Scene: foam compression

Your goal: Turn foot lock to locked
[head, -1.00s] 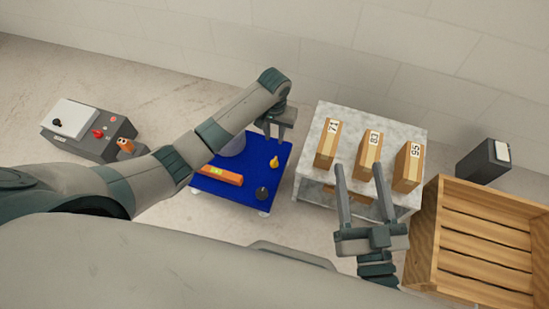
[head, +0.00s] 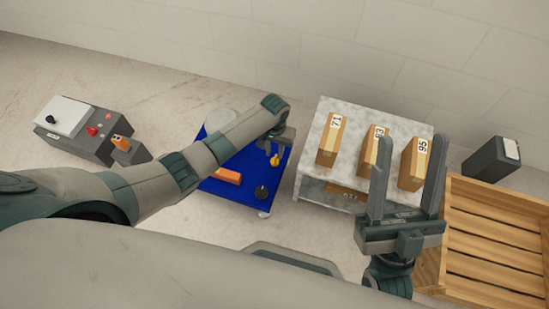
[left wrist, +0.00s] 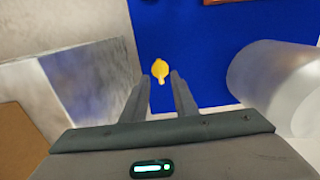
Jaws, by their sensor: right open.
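A small yellow knob (head: 274,160), which may be the foot lock, sits on the blue platform (head: 244,173) near its right edge. My left gripper (head: 277,148) is low over the platform, right by the knob. In the left wrist view the yellow knob (left wrist: 160,71) shows just beyond the gap between the open fingertips (left wrist: 160,78). I cannot tell whether they touch it. A dark round knob (head: 262,192) stands at the platform's front right corner. My right gripper (head: 409,165) is open and empty, in front of the grey table.
A grey cylinder (head: 222,120) and an orange block (head: 227,177) are on the platform, partly behind my arm. A wooden crate (head: 500,225) is at right, a control box (head: 83,142) at left.

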